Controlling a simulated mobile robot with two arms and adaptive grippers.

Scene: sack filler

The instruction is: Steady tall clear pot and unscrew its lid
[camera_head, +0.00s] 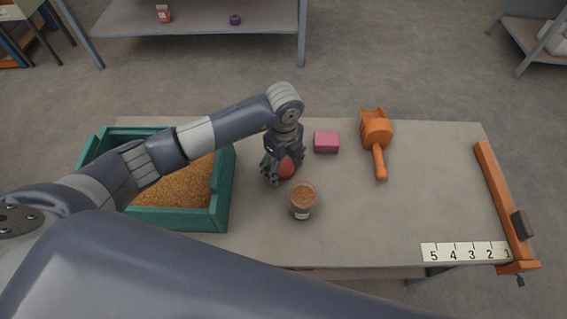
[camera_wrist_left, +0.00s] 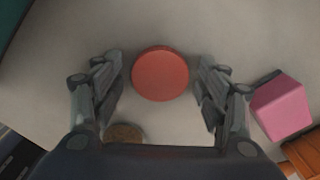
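The clear pot (camera_head: 302,208) stands upright on the table, with brown grain inside and a small pale label. No lid covers its top; the grain also shows from above at the lower left of the left wrist view (camera_wrist_left: 125,133). A round red lid (camera_wrist_left: 160,73) is apart from the pot, on its far side, and is partly hidden by my gripper in the head view (camera_head: 289,168). My left gripper (camera_head: 279,172) points down over the lid. Its fingers stand open on both sides of the lid, with gaps visible in the wrist view. My right gripper is not in view.
A teal bin (camera_head: 226,190) of grain stands left of the pot. A pink block (camera_head: 326,142) lies just right of my left gripper, and an orange scoop (camera_head: 376,135) farther right. An orange bar (camera_head: 500,200) and a number strip (camera_head: 465,251) are at the right. The table's right-centre is clear.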

